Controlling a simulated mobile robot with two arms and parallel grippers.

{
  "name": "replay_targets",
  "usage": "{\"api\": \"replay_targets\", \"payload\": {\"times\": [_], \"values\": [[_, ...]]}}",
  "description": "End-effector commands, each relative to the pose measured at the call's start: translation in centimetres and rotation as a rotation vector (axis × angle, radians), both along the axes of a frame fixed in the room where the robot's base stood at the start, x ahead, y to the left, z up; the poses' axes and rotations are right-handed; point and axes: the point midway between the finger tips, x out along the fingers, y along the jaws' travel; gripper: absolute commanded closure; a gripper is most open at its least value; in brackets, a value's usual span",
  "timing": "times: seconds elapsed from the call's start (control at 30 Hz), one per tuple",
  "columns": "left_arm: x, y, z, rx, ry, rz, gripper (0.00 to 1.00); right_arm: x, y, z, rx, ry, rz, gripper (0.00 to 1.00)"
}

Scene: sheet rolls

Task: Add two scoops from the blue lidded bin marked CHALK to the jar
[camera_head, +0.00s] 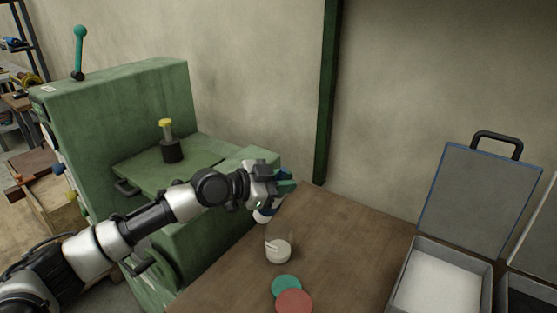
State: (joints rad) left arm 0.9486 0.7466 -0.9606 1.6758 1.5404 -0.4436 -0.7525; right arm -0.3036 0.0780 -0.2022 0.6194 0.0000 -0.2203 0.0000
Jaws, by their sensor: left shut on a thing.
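A clear jar (278,252) stands on the brown tabletop with white powder in its lower part. My left gripper (283,186) is above the table, behind and slightly left of the jar, shut on what looks like a small scoop (263,215). The scoop is small and partly hidden by the gripper, so its contents cannot be told. At the right, a grey bin (398,292) holds white powder. Its blue-edged lid (476,203) with a black handle stands open. No CHALK marking is readable. My right gripper is not in view.
A teal disc (285,284) and a red disc (294,302) lie in front of the jar, overlapping. Another bin (517,283) with dark contents is cut off at the right edge. A green machine (120,105) stands left of the table. The tabletop between jar and grey bin is clear.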

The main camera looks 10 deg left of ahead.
Motion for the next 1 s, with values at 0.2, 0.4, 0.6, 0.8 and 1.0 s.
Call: {"api": "replay_targets", "payload": {"times": [0.2,0.4,0.6,0.8,1.0], "values": [[-0.4,-0.9,0.0,0.096,-0.036,-0.002,1.00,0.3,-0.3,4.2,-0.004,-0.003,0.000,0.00],[-0.6,-1.6,-0.7,0.176,-0.068,-0.001,1.00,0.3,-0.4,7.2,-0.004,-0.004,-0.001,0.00],[-0.9,-2.3,-1.4,0.256,-0.100,-0.002,1.00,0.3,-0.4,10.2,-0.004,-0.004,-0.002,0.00],[-1.3,-3.1,-2.2,0.347,-0.136,-0.003,1.00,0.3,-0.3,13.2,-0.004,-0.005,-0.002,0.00],[-1.7,-4.1,-3.8,0.482,-0.190,-0.004,1.00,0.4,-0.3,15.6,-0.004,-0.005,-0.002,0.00]]}}
